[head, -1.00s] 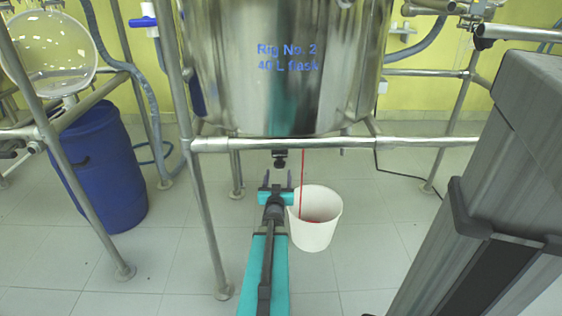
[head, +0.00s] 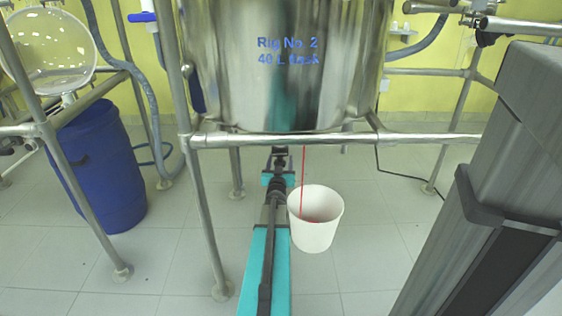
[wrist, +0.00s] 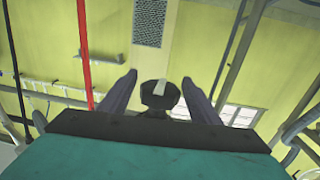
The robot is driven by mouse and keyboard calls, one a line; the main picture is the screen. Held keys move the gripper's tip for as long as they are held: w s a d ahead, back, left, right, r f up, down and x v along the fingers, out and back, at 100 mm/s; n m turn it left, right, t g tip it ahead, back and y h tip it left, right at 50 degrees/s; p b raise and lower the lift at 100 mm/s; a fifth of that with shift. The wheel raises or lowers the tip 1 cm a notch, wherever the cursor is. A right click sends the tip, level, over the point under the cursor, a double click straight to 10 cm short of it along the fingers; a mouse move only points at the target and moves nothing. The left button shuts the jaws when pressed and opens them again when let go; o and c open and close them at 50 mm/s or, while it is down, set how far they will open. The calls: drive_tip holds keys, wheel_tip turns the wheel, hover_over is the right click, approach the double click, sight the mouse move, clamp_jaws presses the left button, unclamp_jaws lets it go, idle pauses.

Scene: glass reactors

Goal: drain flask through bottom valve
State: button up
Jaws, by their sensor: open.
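The steel vessel (head: 285,90) labelled "Rig No. 2 40 L flask" hangs in the rig frame. A thin red stream (head: 303,165) falls from under it into a white bucket (head: 315,236), where some red liquid shows. The stream also crosses the left of the wrist view (wrist: 84,55). My gripper (wrist: 160,88) is open, and a dark valve handle (wrist: 159,95) with a pale stripe shows between its fingers. I cannot tell if the fingers touch it. In the head view my gripper (head: 279,158) is under the vessel, left of the stream, its fingertips hard to make out.
A horizontal steel rail (head: 400,140) crosses in front of the vessel above my arm. A blue drum (head: 98,170) and a round glass flask (head: 45,45) stand at left. Tiled floor is clear around the bucket.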

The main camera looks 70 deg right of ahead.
drive_tip(key=shift+x, duration=0.85)
drive_tip(key=c, duration=1.1)
drive_tip(key=shift+o, duration=0.2)
drive_tip(key=shift+s+d+r+m+g+p, duration=0.15)
drive_tip(key=shift+m+g+p, duration=0.5)
drive_tip(key=shift+p, duration=1.25)
drive_tip(key=m+g+p, duration=0.1)
drive_tip(key=g+p, duration=0.1)
drive_tip(key=p, duration=0.2)
drive_tip(key=s+m+g+p, duration=0.1)
drive_tip(key=m+g+p, duration=0.1)
drive_tip(key=p, duration=0.3)
drive_tip(key=m+g+p, duration=0.1)
drive_tip(key=g+p, duration=0.2)
drive_tip(key=p, duration=0.1)
drive_tip(key=shift+s+g+p, duration=0.2)
drive_tip(key=shift+g+p, duration=0.05)
drive_tip(key=shift+p, duration=0.1)
drive_tip(key=shift+s+m+g+p, duration=0.15)
drive_tip(key=shift+m+g+p, duration=0.55)
drive_tip(key=shift+p, duration=0.3)
